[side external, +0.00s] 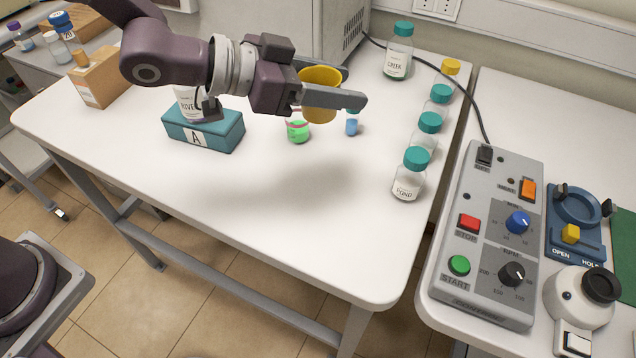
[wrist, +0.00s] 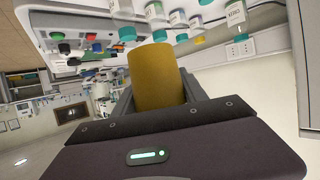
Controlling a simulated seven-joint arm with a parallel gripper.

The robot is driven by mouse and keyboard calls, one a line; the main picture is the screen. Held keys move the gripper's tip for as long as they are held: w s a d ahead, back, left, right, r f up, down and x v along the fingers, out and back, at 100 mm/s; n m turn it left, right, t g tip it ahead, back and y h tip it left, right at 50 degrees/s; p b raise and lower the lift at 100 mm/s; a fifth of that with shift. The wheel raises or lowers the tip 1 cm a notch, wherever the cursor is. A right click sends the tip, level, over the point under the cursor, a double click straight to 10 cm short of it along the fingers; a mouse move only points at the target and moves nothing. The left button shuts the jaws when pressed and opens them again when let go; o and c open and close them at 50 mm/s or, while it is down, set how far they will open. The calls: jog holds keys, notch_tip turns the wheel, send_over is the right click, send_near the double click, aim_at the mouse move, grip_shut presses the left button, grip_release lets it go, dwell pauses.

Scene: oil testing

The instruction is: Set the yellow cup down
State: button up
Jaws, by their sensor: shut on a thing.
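The yellow cup (side external: 320,94) is held between the fingers of my gripper (side external: 334,92), above the white table (side external: 270,215) in the side view. My gripper is shut on it, and its near finger hides part of the cup. In the wrist view the yellow cup (wrist: 156,76) stands out between the two fingers of my gripper (wrist: 158,98). The cup appears to be clear of the table, with a soft shadow on the surface below.
A green-liquid beaker (side external: 298,130) and a small blue vial (side external: 352,122) stand under and beside the cup. A teal block marked A (side external: 205,133) is to the left. Several teal-capped bottles (side external: 410,175) line the right edge. The table's front middle is clear.

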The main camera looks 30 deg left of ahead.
notch_tip(320, 180, down, 17)
jog(key=shift+a+f, duration=0.1)
dwell(0.3)
jog(key=o, duration=1.3)
jog(key=v, duration=0.7)
jog(key=shift+s+a, duration=0.1)
jog(key=shift+a, duration=0.05)
jog(key=shift+r, duration=0.25)
